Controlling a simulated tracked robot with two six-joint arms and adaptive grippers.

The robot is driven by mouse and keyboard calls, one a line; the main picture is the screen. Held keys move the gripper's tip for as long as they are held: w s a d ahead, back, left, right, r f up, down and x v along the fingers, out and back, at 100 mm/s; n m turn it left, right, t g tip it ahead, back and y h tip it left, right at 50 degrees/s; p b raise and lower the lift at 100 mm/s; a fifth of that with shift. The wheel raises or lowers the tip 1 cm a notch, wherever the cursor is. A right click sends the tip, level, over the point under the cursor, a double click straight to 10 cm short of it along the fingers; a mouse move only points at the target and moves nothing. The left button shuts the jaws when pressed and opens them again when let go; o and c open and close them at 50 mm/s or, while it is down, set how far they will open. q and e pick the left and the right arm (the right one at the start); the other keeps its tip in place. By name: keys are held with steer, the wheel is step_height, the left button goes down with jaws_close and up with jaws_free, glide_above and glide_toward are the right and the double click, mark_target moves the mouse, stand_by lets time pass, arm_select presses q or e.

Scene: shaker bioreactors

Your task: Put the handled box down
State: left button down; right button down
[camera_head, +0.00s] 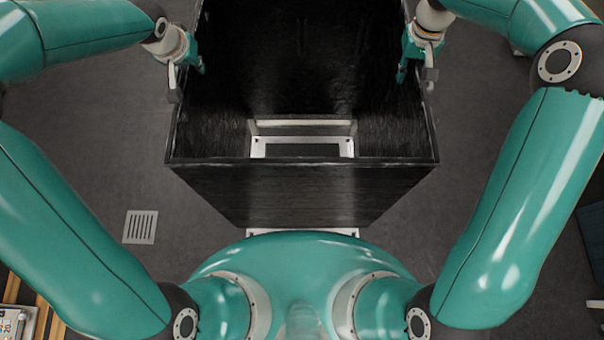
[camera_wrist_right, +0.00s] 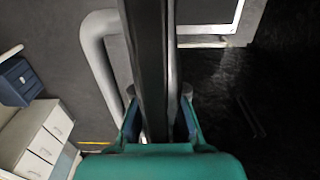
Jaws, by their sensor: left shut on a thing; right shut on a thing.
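The handled box is a large, dark, open-topped box (camera_head: 300,190) in the middle of the head view, between my two arms. My left gripper (camera_head: 187,80) is shut on its left side wall, near the top edge. My right gripper (camera_head: 416,72) is shut on its right side wall, opposite the left one. In the right wrist view the fingers of my right gripper (camera_wrist_right: 160,110) straddle the box's dark wall (camera_wrist_right: 148,60), with a grey curved handle bar (camera_wrist_right: 98,60) beside it. The box's underside is hidden, so I cannot tell whether it touches anything below.
A white frame (camera_head: 302,146) shows inside the box's near end. Grey floor with a drain grate (camera_head: 140,227) lies left of the box. In the right wrist view a white drawer cabinet (camera_wrist_right: 38,140) and a blue box (camera_wrist_right: 18,82) stand at the left.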

mark_target(214, 106)
arm_select(q)
steer(key=shift+d+r, duration=0.1)
steer(key=shift+r, duration=0.35)
arm_select(e)
steer(key=shift+d+r, duration=0.1)
steer(key=shift+r, duration=0.35)
